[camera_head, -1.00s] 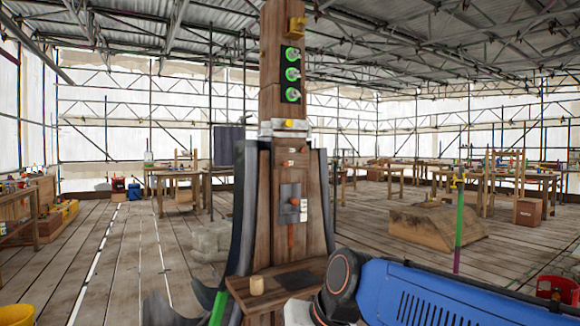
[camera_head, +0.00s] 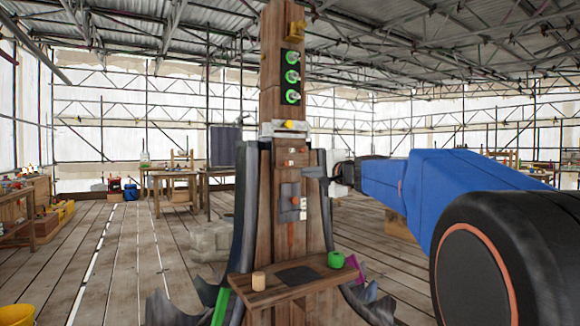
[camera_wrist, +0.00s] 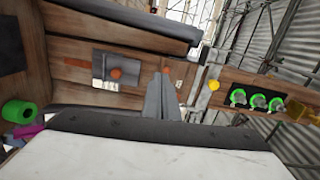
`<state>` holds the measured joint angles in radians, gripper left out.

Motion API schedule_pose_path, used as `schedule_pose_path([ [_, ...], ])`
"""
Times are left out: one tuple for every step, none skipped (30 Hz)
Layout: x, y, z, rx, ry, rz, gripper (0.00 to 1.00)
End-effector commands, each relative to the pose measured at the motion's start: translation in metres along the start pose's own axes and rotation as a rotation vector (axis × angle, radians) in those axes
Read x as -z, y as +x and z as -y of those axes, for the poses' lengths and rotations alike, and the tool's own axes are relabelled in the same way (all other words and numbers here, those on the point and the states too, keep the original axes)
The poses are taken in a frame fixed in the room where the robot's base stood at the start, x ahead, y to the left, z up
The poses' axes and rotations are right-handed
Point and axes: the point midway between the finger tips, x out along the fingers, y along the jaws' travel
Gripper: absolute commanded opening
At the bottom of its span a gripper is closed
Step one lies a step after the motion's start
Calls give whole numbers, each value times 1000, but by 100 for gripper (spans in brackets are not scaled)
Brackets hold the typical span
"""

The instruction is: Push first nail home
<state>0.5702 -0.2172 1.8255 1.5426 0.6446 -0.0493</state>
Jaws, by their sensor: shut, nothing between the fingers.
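The wooden spire post (camera_head: 268,215) stands upright in the middle of the head view. On its front are small orange and white marks (camera_head: 291,150) and a grey plate (camera_head: 290,192). In the wrist view the grey plate (camera_wrist: 112,66) carries an orange round spot (camera_wrist: 117,73). My gripper (camera_head: 308,172) is shut and empty, reaching in from the right to the front of the post just above the plate. In the wrist view my gripper (camera_wrist: 160,82) ends close to a small orange mark (camera_wrist: 167,70). I cannot make out a nail clearly, nor whether the fingertips touch anything.
A wooden shelf (camera_head: 250,297) at the post's foot holds a tan cylinder (camera_head: 258,281), a dark pad and a green ring-like piece (camera_head: 336,260). Green-ringed fittings (camera_head: 292,77) sit higher on the post, above a yellow knob (camera_head: 288,125). Dark curved flanks (camera_head: 244,205) border the post.

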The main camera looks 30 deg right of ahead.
Motion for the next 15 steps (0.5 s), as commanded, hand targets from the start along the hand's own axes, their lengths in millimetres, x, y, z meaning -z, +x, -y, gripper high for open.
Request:
schedule_pose_path([
  [11, 2, 6, 16, 18, -16, 0],
  [16, 2, 8, 24, 26, -23, 0],
  [21, 3, 12, 33, 37, -31, 0],
  [24, 3, 13, 38, 42, -36, 0],
  [26, 4, 15, 42, 46, -39, 0],
  [28, 4, 16, 45, 50, -42, 0],
  [29, 4, 16, 47, 51, -44, 0],
  [29, 4, 16, 48, 52, -44, 0],
  [29, 4, 16, 48, 53, -44, 0],
  [29, 4, 16, 48, 52, -44, 0],
  [29, 4, 16, 47, 52, -43, 0],
  [28, 4, 16, 47, 52, -43, 0],
  [28, 4, 16, 47, 52, -43, 0],
  [28, 4, 16, 47, 51, -43, 0],
  [28, 4, 16, 47, 51, -43, 0],
])
